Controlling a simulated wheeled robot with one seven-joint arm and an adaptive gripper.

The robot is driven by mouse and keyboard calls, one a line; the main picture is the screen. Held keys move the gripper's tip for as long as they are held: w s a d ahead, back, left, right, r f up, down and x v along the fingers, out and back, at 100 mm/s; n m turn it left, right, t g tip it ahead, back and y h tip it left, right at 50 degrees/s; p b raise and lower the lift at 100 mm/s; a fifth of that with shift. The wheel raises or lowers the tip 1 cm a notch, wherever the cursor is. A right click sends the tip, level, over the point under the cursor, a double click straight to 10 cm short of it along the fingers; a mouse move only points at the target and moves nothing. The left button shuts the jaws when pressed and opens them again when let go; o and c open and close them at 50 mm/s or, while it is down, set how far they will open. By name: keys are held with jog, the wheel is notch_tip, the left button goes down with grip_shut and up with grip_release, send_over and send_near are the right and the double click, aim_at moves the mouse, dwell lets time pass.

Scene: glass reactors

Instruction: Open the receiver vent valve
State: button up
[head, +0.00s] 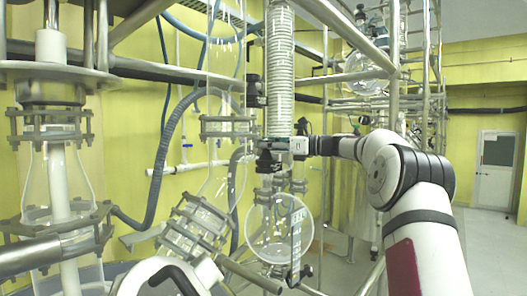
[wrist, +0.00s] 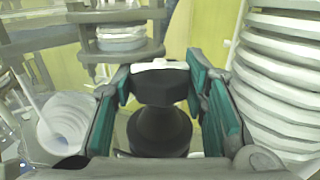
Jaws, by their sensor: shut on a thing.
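The valve handle, a black knob (wrist: 160,90) with a pale strip on top and a dark flared base below, stands in the middle of the wrist view. My gripper (wrist: 162,100) has its green-padded fingers on either side of the knob, shut on it. In the head view my gripper (head: 276,149) reaches in from the right, at the foot of the coiled glass column. Dark valve parts (head: 266,163) show just below it, and the fingers' contact is too small to make out there. The round glass receiver (head: 279,228) hangs below. The valve's inner position is hidden.
The ribbed coil column (head: 279,70) rises close above my gripper and fills the right of the wrist view (wrist: 285,85). Metal frame bars (head: 394,75) and glass vessels (head: 62,170) with clamps crowd both sides. Open floor lies at far right.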

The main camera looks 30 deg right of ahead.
jog(key=shift+n+g+y+b, duration=0.3)
jog(key=shift+n+b, duration=0.05)
jog(key=shift+n, duration=0.05)
jog(key=o, duration=0.9)
jog(key=v, duration=1.2)
jog(key=shift+o, duration=0.7)
